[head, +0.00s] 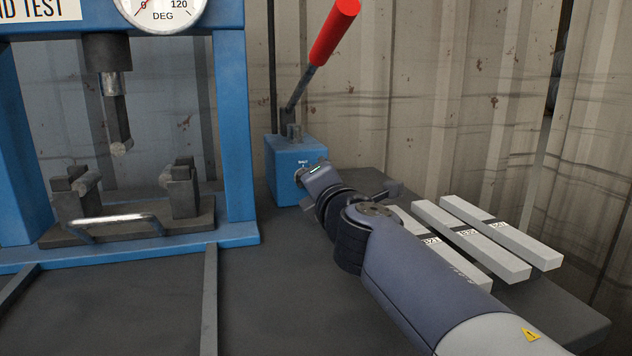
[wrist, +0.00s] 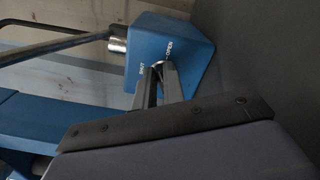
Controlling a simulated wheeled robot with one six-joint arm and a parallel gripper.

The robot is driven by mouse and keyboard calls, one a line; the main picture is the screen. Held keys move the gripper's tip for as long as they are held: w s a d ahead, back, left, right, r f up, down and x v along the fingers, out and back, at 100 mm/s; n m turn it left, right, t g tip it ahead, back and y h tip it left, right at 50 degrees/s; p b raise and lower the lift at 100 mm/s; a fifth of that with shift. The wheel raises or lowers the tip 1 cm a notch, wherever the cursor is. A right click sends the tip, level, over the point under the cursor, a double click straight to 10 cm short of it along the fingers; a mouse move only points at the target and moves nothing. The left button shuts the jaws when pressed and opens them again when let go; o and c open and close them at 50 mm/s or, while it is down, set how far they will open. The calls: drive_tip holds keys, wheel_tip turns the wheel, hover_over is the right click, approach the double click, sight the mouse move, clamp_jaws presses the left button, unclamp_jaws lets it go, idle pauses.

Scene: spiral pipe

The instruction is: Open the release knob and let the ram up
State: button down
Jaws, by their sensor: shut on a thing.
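The release knob (head: 299,176) is a small metal knob on the front face of the blue pump box (head: 284,160). My gripper (head: 306,178) is at that face, shut on the knob, and largely hides it. In the wrist view my gripper's fingertips (wrist: 160,68) close around the knob, between the SHUT and OPEN labels on the blue box (wrist: 175,40). The ram (head: 112,84) hangs under the press's top beam, with a bending nose at its lower end. The nose is above the lower supports, with a visible gap. Which way the knob is turned cannot be told.
A red-handled pump lever (head: 334,32) rises from the box. The blue press frame (head: 238,130) stands left, with a dial gauge (head: 161,10) on top and a bend fixture (head: 130,228) below. Several pale bars (head: 480,240) lie right of my arm.

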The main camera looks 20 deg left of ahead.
drive_tip(key=shift+f, duration=0.1)
drive_tip(key=c, duration=1.5)
unclamp_jaws()
drive_tip(key=shift+s+d, duration=0.1)
drive_tip(key=v, duration=0.9)
drive_tip(key=shift+s+d, duration=0.15)
drive_tip(key=shift+s, duration=0.05)
drive_tip(key=shift+s+d, duration=0.35)
drive_tip(key=shift+s, duration=0.05)
drive_tip(key=shift+o, duration=0.3)
